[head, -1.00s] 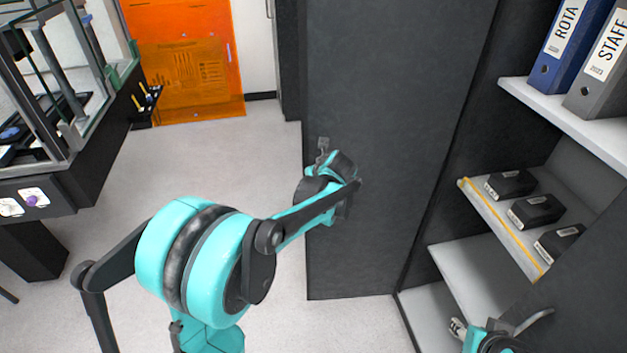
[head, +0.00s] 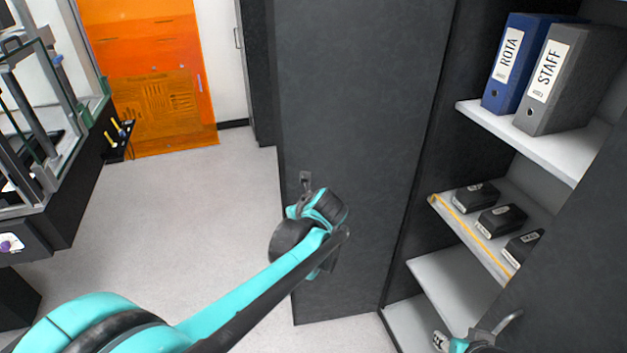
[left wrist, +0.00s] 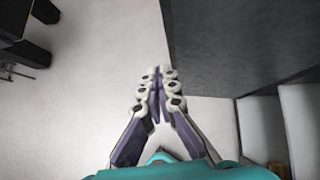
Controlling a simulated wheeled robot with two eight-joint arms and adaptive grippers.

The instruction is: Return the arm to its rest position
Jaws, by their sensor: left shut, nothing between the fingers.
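My left arm (head: 255,290) reaches in from the bottom left, with its teal and black wrist in front of the dark cabinet door. Its fingers are mostly hidden in the head view. In the left wrist view my left gripper (left wrist: 161,75) is shut and empty, its fingertips together over pale floor, left of a dark panel. My right gripper (head: 440,341) shows only in part at the bottom edge of the head view, low by the cabinet shelves. Whether its fingers are open or shut is unclear.
Inside the cabinet are a blue binder (head: 508,65), a grey binder (head: 553,80) and 3 black boxes (head: 500,219). A framed apparatus (head: 40,110) stands left. Floor (head: 190,220) between is clear.

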